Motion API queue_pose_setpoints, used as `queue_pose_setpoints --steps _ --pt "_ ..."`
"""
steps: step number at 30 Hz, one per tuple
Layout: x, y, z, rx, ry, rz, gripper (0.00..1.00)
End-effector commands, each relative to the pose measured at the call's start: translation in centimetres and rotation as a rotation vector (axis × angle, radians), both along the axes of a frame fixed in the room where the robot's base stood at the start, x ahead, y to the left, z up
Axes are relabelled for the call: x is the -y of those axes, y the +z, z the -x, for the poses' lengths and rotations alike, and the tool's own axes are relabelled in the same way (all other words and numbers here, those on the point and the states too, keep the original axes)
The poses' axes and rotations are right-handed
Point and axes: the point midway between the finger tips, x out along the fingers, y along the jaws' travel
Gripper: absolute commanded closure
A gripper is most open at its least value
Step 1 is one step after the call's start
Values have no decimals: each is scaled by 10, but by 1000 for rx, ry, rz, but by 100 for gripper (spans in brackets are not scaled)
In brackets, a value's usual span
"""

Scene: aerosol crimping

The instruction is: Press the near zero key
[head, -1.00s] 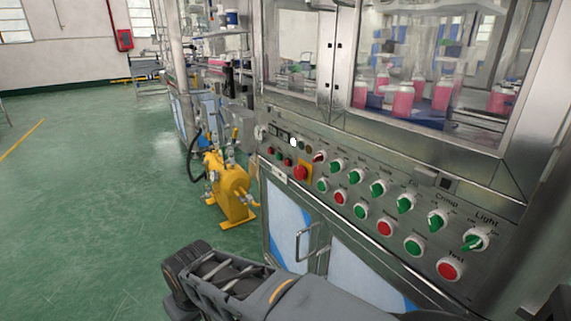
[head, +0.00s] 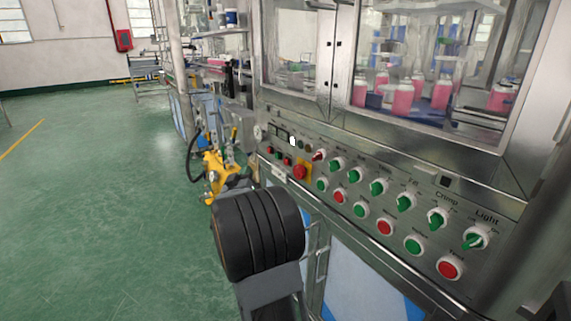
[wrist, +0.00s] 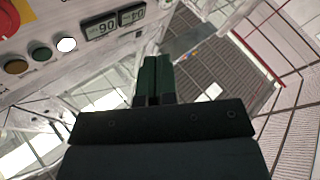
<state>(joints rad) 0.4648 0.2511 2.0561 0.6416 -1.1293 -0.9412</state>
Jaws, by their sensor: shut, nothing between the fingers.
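Two small digital displays sit side by side on the panel in the wrist view, a nearer one (wrist: 101,28) and a farther one (wrist: 131,14), upside down there. A lit white round button (wrist: 66,44) is beside the nearer display. It also shows as a white spot in the head view (head: 292,141). No key lettering is readable, so I cannot tell which is the near zero key. My gripper (wrist: 155,60) is shut and empty, apart from the panel, its tips pointing past the displays. In the head view my arm hides the gripper.
A red emergency stop (head: 300,172) and several green and red knobs and buttons line the sloping panel (head: 330,168). Above is a glass cabinet with pink bottles (head: 403,98). A yellow pump (head: 213,168) stands on the green floor (head: 100,210). The floor at left is clear.

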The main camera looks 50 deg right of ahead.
Motion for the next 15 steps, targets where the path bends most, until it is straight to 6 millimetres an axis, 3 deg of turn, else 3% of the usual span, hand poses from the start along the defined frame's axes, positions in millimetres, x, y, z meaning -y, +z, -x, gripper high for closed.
queue_pose_setpoints --steps 4,15 --pt "10 2 8 8 -65 43 100" --pt "12 3 10 9 -73 50 100"
